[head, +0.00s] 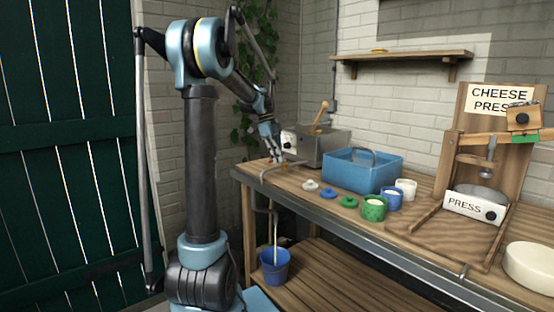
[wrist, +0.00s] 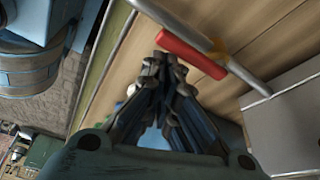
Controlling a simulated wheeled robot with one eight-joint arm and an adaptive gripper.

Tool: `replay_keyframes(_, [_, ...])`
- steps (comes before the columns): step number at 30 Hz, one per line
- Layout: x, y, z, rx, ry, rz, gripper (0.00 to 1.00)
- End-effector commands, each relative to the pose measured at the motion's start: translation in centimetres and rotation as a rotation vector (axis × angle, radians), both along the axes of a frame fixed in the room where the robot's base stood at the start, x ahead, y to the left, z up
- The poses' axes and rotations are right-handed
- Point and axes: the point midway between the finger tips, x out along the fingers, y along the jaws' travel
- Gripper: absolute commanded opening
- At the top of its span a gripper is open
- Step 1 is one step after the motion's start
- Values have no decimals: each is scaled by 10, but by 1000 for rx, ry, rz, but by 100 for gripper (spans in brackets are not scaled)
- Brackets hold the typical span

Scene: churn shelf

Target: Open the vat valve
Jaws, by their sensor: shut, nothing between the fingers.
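The grey metal vat (head: 325,148) stands at the far left end of the bench, and its grey side also shows in the wrist view (wrist: 292,118). A brass-coloured piece (wrist: 219,50) sits at the joint. My gripper (head: 277,156) is beside the vat, over the bench end. In the wrist view its closed, empty fingertips (wrist: 169,66) are just beside the red handle; I cannot tell if they touch.
A bent pipe (head: 264,178) goes over the bench edge above a blue bucket (head: 275,269). A pale vertical line, rod or stream, meets the bucket. A blue tub (head: 362,174), small pots (head: 374,209) and the cheese press (head: 475,206) stand to the right.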

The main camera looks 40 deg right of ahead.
Motion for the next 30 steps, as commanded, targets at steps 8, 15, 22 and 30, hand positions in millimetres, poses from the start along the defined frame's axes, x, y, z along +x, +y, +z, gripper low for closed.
replay_keyframes(8, [5, 2, 0, 1, -4, 2, 0])
replay_keyframes(15, [6, 2, 0, 3, -5, 3, 0])
replay_keyframes(22, [6, 2, 0, 3, -6, 4, 0])
replay_keyframes(30, [-14, 3, 0, 2, -3, 4, 0])
